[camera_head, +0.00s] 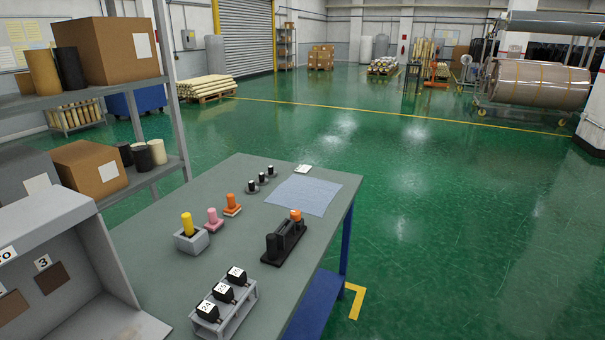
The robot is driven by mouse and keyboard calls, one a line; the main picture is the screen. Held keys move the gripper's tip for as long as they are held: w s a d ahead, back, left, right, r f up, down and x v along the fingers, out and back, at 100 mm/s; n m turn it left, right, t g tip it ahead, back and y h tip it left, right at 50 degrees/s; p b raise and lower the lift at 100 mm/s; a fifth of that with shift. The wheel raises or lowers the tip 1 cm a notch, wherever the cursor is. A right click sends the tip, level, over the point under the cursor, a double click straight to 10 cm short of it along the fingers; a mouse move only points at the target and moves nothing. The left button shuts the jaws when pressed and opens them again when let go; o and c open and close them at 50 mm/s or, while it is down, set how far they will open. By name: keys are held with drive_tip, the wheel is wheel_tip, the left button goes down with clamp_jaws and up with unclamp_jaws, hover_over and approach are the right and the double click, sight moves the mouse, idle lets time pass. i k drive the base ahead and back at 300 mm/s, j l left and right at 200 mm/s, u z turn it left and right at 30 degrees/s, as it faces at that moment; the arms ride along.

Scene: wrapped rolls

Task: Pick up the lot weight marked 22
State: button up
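Three black blocks with white number labels stand in a row in a light grey rack (240,320) at the near edge of the grey table. They are the near block (208,315), the middle block (223,294) and the far block (237,279). The labels are tilted and too small to read surely, so I cannot tell which one is marked 22. My gripper is not in view.
A grey box with numbered openings (60,230) stands left of the rack.

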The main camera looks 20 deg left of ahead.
sight(251, 189)
drive_tip(key=i+u, duration=0.15)
drive_tip(key=i, duration=0.35)
drive_tip(key=i+l+u, duration=0.1)
drive_tip(key=i, duration=0.4)
drive_tip(key=i+l+u, duration=0.15)
drive_tip(key=i, duration=0.35)
drive_tip(key=i+l+u, duration=0.15)
drive_tip(key=u, duration=0.3)
drive_tip(key=i+l+u, duration=0.25)
drive_tip(key=u, duration=0.15)
drive_tip(key=i+l+u, duration=0.3)
drive_tip(key=u, duration=0.15)
drive_tip(key=i+l+u, duration=0.15)
drive_tip(key=l+u, duration=0.3)
drive_tip(key=i+l+u, duration=0.1)
drive_tip(key=l+u, duration=1.05)
drive_tip(key=l, duration=0.1)
